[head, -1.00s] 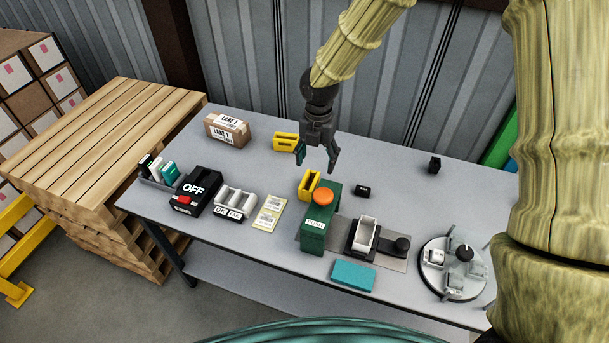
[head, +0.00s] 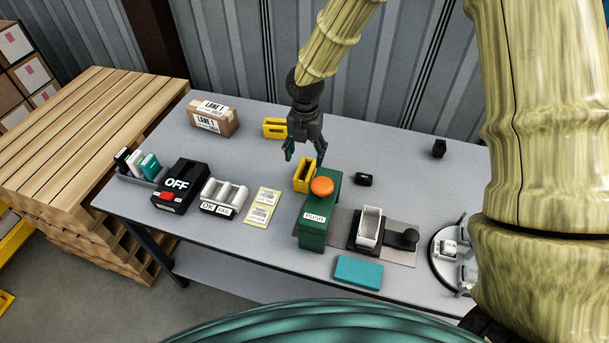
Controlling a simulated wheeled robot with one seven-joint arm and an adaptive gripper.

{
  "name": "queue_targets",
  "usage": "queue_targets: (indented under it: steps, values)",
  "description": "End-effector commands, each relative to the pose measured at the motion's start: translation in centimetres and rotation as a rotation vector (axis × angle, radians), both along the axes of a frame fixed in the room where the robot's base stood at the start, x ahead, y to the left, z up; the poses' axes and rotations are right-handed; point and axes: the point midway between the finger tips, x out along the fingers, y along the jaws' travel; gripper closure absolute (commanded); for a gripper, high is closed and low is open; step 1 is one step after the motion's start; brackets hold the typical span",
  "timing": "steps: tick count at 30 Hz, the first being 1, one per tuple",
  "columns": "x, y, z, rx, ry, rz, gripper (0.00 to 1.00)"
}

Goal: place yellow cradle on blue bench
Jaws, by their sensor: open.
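One yellow cradle (head: 304,176) stands on the blue-grey bench (head: 250,160), just left of the green push-button box. A second yellow cradle (head: 274,128) stands farther back, left of my gripper. My gripper (head: 305,156) points down with its fingers spread and nothing between them. In the picture its fingertips lie just above the nearer cradle. I cannot tell its exact height over the bench. The near cradle's right side is partly hidden by the green box.
The green box (head: 313,226) with an orange button stands close by the near cradle. A small black block (head: 364,179) lies to its right. A carton (head: 213,118) stands at the back left. Black switch box (head: 180,184) and teal block (head: 358,271) sit nearer. The back right is mostly clear.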

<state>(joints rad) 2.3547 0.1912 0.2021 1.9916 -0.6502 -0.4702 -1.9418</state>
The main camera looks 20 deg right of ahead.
Motion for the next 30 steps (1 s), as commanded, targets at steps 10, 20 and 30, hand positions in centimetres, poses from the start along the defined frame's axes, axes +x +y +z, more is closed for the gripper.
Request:
queue_targets:
  steps: [10, 20, 30]
  values:
    - [0.0, 0.0, -2.7, 0.000, 0.000, 0.000, 0.34]
    - [-0.1, 0.0, -5.9, -0.001, 0.002, 0.001, 0.34]
    - [0.0, 0.0, -8.1, 0.000, 0.000, 0.001, 0.34]
